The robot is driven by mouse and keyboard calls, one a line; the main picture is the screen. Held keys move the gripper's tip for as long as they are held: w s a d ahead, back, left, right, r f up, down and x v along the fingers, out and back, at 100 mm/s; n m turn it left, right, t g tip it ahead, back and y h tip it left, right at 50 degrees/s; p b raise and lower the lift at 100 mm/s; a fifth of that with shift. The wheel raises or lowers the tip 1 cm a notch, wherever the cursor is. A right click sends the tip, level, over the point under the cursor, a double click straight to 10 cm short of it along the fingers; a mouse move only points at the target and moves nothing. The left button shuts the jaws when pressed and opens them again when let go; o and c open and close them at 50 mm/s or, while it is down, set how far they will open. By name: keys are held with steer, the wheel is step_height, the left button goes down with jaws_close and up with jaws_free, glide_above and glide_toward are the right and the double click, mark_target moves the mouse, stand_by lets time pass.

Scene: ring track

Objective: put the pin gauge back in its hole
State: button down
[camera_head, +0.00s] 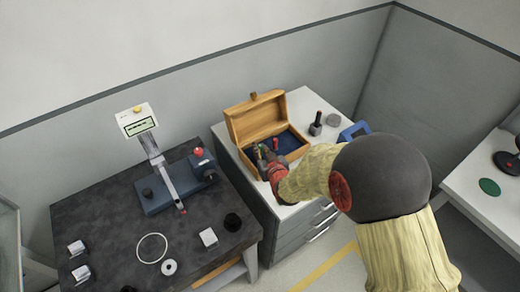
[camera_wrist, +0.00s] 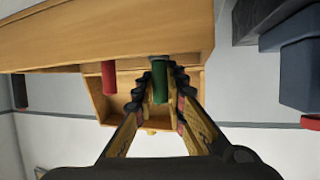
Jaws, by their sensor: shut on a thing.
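A green pin gauge (camera_wrist: 160,82) is between the two fingers of my gripper (camera_wrist: 160,88), which is shut on it in the wrist view. In the head view my gripper (camera_head: 262,160) is at the open wooden box (camera_head: 262,112), over its left front part. A little green (camera_head: 261,152) shows at the fingertips there. A red pin (camera_wrist: 109,78) stands at the box, left of the green one in the wrist view; red (camera_head: 276,144) also shows inside the box in the head view. The hole and the lower end of the green pin are hidden.
The box stands on a white drawer cabinet (camera_head: 310,103). Right of it are a dark grey block with a post (camera_head: 316,125), a round disc (camera_head: 333,120) and a blue object (camera_head: 354,132). A dark table (camera_head: 110,225) with a measuring stand (camera_head: 160,165) is at the left.

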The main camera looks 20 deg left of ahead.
steer(key=shift+f+b, duration=0.45)
steer(key=shift+f, duration=0.05)
steer(key=c, duration=1.7)
jaws_free()
steer(key=shift+c, duration=0.2)
steer(key=v, duration=1.2)
